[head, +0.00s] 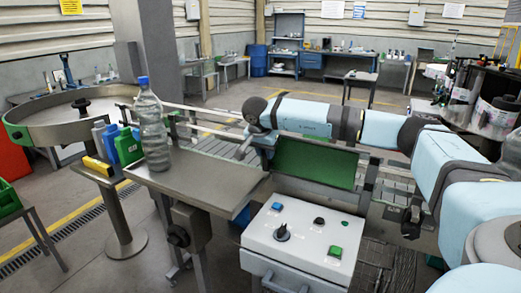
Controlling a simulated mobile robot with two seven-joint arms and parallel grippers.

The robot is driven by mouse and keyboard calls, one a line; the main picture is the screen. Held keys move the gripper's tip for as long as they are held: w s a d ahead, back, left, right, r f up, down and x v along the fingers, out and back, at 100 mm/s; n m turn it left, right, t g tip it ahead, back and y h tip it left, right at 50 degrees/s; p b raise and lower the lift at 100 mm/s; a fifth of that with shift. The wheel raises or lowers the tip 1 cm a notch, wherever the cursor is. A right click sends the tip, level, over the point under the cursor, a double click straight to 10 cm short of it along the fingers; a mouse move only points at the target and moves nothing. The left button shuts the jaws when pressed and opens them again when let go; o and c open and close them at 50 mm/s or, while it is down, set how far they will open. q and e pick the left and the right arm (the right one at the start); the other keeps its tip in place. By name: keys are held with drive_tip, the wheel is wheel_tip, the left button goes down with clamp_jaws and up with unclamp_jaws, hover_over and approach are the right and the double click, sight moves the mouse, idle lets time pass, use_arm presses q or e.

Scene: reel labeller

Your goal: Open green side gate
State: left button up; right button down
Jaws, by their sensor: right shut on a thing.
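The green side gate (318,165) is a flat green panel in the middle of the head view, on the near side of the conveyor. It stands roughly upright, below my right forearm. My right gripper (267,160) is at the panel's left edge, with the wrist above it and the hand pointing down. It is shut on the gate there; its fingertips are mostly hidden and small. My left gripper is not in view.
A clear plastic bottle (152,130) with a blue cap stands on the steel plate (205,180) left of the gate. A white control box (300,240) with buttons and a knob sits in front. A round turntable (60,112) is at left, reels (490,105) at right.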

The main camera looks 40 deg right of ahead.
drive_tip(key=c, duration=1)
unclamp_jaws()
drive_tip(key=shift+o, duration=0.2)
drive_tip(key=b+v, duration=0.1)
drive_tip(key=v, duration=1.2)
drive_tip(key=shift+r+b, duration=0.3)
drive_tip(key=shift+r, duration=0.1)
drive_tip(key=shift+s+a, duration=0.15)
